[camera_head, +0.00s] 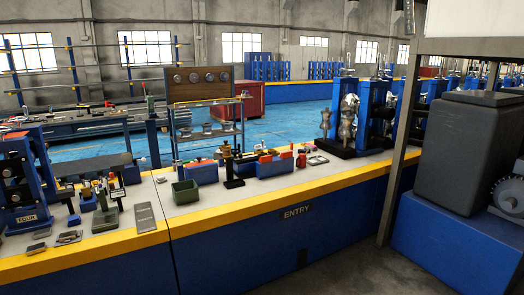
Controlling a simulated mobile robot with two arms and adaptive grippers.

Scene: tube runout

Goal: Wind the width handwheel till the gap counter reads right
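Neither of my grippers shows in the head view. I cannot pick out the width handwheel or the gap counter; the fittings are too small to tell apart. A blue roll stand (47,165) with a plate marked FOUR (27,219) stands at the left end of the bench. Blue stands (368,110) with shiny shaped rolls (347,122) stand at the bench's far right. Between them, low blue blocks (203,174) with small fittings and a black upright post (231,168) sit on the bench top.
The long blue bench (240,235) has a yellow edge and an ENTRY label (296,212). A green bin (186,192) and a grey plate (145,217) rest on it. A dark motor housing (461,150) and grey post (398,140) block the right. Floor (345,262) is clear in front.

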